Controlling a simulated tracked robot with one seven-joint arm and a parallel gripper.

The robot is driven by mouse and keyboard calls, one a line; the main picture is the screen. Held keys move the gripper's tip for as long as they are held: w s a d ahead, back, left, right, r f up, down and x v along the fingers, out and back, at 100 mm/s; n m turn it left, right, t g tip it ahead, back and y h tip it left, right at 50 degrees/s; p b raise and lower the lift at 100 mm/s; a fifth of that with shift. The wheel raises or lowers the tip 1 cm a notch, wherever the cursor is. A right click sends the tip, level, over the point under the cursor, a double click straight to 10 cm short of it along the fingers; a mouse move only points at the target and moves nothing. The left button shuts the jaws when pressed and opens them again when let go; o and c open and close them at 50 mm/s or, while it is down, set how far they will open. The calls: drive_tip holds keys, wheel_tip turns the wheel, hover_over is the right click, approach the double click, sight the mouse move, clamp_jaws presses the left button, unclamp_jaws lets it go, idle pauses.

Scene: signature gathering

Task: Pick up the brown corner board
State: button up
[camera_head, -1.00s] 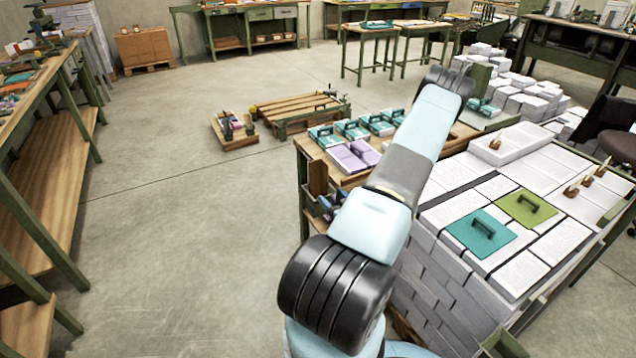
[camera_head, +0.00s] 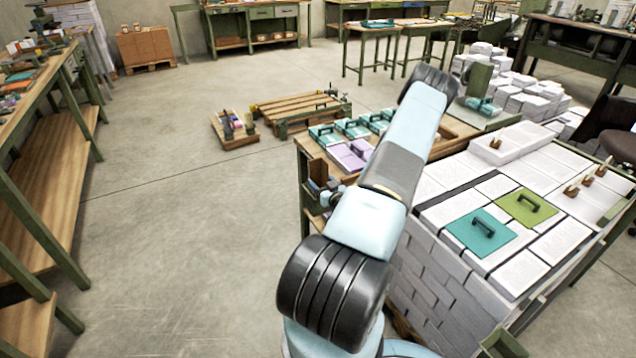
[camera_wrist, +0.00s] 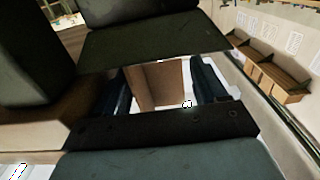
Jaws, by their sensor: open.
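My gripper (camera_wrist: 163,88) is open in the wrist view, with a dark blue finger on each side of a gap. A brown board-like piece (camera_wrist: 158,84) shows through the gap between the fingers; I cannot tell whether they touch it. Its lower end meets a pale surface, and dark parts of my wrist cover the rest. Several small brown angled pieces (camera_wrist: 277,82) stand in a row at the right. In the head view, small brown pieces (camera_head: 588,179) sit at the right of the paper stacks. My arm hides much of the bench there.
A large block of white paper stacks (camera_head: 445,275) fills the right, with a teal board (camera_head: 478,236) and a green board (camera_head: 528,211) on top, each with a handle. A wooden bench (camera_head: 303,150) holding teal and lilac boards stands behind my arm.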

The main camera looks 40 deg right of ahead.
sight(316, 176)
drive_tip(key=x, duration=0.3)
drive_tip(key=shift+w+d, duration=0.1)
drive_tip(key=shift+w, duration=0.3)
drive_tip(key=c, duration=0.7)
